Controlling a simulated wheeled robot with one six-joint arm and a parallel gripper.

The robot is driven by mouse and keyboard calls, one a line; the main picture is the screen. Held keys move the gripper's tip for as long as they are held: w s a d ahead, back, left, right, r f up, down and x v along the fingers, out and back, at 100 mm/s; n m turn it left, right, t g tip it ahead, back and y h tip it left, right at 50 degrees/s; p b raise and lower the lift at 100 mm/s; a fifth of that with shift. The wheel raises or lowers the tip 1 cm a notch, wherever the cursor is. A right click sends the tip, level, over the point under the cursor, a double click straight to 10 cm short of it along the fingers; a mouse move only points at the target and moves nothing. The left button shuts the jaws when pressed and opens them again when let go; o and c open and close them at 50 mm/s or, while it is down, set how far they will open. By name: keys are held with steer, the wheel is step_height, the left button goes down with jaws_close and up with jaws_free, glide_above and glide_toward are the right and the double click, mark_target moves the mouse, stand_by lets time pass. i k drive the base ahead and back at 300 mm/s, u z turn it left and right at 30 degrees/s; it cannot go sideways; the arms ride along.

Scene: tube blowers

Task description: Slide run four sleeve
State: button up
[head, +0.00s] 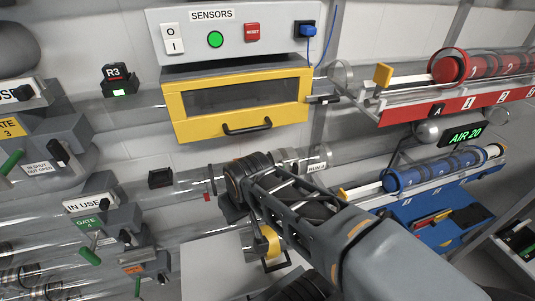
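My arm reaches in from the lower right, and its dark end covers part of the clear tubes at the centre. My gripper's fingertips cannot be made out, nor whether they hold anything. The run four sleeve cannot be picked out with certainty. A green GATE 4 label (87,222) is at the lower left, with a green-handled lever (89,256) below it. Clear tubes (35,253) run across the lower left. Another clear tube (310,157) beside my arm carries a label that seems to read RUN 2.
A SENSORS panel (275,32) is above a yellow-framed drawer (296,121). A red rack (470,108) and a blue rack (408,212) with carriers are at the right. An AIR 20 display (466,134) is between them. A yellow part with a black handle (270,240) is under my arm.

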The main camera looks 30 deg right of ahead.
mark_target(282, 157)
steer(key=k, duration=1)
steer(key=u, duration=1)
steer(key=i, duration=0.7)
steer(key=z, duration=0.8)
